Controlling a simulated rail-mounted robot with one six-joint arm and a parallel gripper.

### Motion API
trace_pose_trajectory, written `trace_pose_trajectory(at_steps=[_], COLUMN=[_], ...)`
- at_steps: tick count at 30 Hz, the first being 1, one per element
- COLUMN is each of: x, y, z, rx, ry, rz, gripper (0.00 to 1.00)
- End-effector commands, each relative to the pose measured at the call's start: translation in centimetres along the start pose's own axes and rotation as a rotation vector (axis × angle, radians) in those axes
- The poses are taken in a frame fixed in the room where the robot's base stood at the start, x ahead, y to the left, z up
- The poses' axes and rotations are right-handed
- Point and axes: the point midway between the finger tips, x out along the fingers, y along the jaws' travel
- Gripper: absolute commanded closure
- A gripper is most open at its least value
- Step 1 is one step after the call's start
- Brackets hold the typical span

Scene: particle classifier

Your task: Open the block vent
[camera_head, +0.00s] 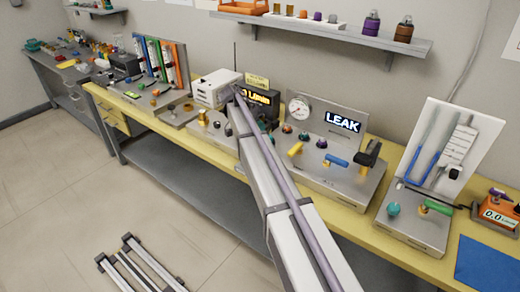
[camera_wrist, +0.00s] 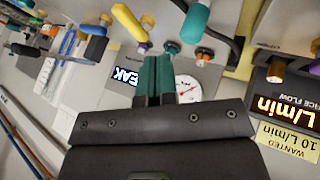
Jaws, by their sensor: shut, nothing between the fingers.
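The manifold block (camera_head: 345,185) stands on the bench, with a yellow lever (camera_head: 296,149), a blue lever (camera_head: 336,160) and a black handle (camera_head: 368,157). Its panel has a round gauge (camera_head: 299,108) and a display (camera_head: 343,122) reading LEAK. I cannot tell which part is the vent. In the wrist view, which is upside down, my gripper (camera_wrist: 157,62) is shut and empty. Its teal fingertips appear close to a small green knob (camera_wrist: 172,47); contact is unclear. The yellow lever (camera_wrist: 128,22) and a teal lever (camera_wrist: 195,22) show beyond. My arm hides the gripper in the head view.
A flow display (camera_head: 262,98) and a white box (camera_head: 217,88) stand left of the block. A white tool board (camera_head: 452,145) stands at right, beside an orange meter (camera_head: 497,213). A wall shelf (camera_head: 340,35) hangs above. The bench's front edge is yellow.

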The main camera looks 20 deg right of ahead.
Motion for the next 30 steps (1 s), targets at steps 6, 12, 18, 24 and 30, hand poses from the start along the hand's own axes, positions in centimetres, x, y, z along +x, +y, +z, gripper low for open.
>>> trace_pose_trajectory(at_steps=[6, 12, 18, 24, 30], x=[0.0, 0.8, 4.5, 9.0, 11.0], y=[0.1, -0.1, -0.3, -0.3, 2.0], z=[0.1, 0.3, 0.6, 0.7, 0.4], rx=[0.016, 0.015, 0.016, 0.016, 0.015], ry=[-0.002, -0.003, -0.004, -0.004, -0.004], rz=[-0.002, -0.003, -0.003, -0.003, -0.003], gripper=[1.00, 1.00, 1.00, 1.00, 1.00])
